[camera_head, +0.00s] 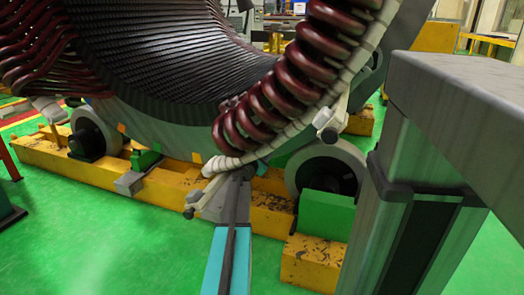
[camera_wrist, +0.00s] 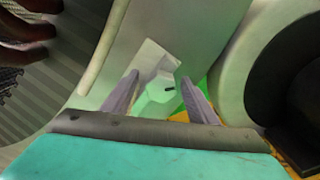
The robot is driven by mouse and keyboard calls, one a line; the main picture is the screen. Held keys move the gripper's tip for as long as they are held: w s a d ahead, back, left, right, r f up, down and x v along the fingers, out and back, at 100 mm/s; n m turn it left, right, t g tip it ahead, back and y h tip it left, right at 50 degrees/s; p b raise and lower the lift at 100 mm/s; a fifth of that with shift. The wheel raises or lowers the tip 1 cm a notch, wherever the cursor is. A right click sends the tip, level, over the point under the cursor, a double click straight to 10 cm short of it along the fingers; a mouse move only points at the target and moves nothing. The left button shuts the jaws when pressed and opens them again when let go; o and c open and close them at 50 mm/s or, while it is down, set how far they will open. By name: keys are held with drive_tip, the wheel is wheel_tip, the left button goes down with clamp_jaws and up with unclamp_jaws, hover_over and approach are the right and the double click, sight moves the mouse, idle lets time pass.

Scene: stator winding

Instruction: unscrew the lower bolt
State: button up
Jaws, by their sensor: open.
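My gripper (camera_wrist: 159,78) is open in the wrist view, with one grey finger on each side of a pale, greenish-white faceted bolt head (camera_wrist: 154,99). The bolt head has a small dark slot and sits near a light angular bracket (camera_wrist: 152,58). I cannot tell whether the fingers touch it. In the head view, my teal and grey gripper end (camera_head: 238,178) reaches up to the lower end of the stator's pale clamp strip (camera_head: 218,165). The bolt is hidden there behind the gripper.
The stator (camera_head: 165,55) with dark red coils (camera_head: 290,85) rests on rollers; the right roller (camera_head: 325,170) is close to my gripper. A yellow beam (camera_head: 90,185) and a green block (camera_head: 325,213) lie below. The green floor at left is open.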

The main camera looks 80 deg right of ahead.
drive_tip(key=w+a+p, duration=0.2)
drive_tip(key=a, duration=1.1)
drive_tip(key=shift+w+a+p, duration=0.15)
drive_tip(key=shift+w+p, duration=0.25)
drive_tip(key=shift+s, duration=0.2)
